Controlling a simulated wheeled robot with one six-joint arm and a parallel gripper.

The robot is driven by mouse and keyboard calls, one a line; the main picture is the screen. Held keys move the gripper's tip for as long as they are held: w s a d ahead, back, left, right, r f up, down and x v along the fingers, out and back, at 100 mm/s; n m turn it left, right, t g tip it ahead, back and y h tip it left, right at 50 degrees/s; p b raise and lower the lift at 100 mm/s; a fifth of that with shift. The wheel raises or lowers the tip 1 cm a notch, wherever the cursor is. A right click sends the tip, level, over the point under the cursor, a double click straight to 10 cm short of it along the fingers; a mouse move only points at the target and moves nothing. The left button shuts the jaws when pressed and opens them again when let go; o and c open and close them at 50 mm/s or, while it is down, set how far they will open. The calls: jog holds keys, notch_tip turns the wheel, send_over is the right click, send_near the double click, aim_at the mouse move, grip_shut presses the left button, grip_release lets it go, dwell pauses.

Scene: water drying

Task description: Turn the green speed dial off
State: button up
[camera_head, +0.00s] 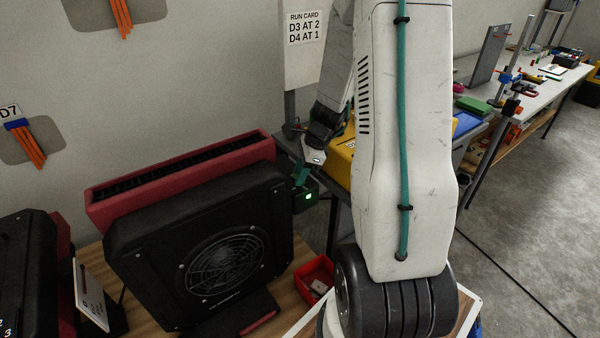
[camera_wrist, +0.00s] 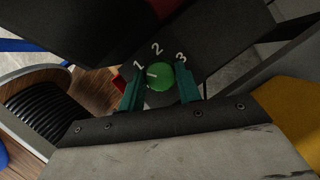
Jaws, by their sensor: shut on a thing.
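The green speed dial (camera_wrist: 161,77) sits on a dark panel face (camera_wrist: 205,35) marked 1, 2 and 3 in the wrist view. Its short white mark points left, a little below the direction of the 1. My gripper (camera_wrist: 160,88) has its two teal fingers on either side of the dial and is shut on it. The left finger hides the panel just left of the dial, so any off mark there cannot be seen. In the head view, my gripper (camera_head: 301,174) is at the right end of the black fan unit (camera_head: 190,250); the dial is hidden there.
A small green light (camera_head: 309,196) glows below my gripper. A red long-slotted unit (camera_head: 180,178) stands behind the fan unit. A red bin (camera_head: 316,272) sits on the wooden top at right. A yellow case (camera_head: 342,163) is close to the arm. A run card (camera_head: 303,28) hangs behind.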

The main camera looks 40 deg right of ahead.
jog(key=n+g, duration=0.1)
jog(key=n, duration=0.1)
jog(key=n+g, duration=0.1)
jog(key=n, duration=0.2)
jog(key=shift+w+d+y, duration=0.1)
jog(key=shift+w+y, duration=0.1)
jog(key=shift+y, duration=0.2)
jog(key=n+g, duration=0.1)
jog(key=n, duration=0.1)
jog(key=n+g, duration=0.1)
jog(key=n, duration=0.2)
jog(key=shift+w+n, duration=0.15)
jog(key=shift+n, duration=0.15)
jog(key=o, duration=1)
jog(key=shift+c, duration=0.2)
jog(key=v, duration=0.7)
jog(key=shift+r, duration=0.4)
jog(key=shift+d, duration=0.1)
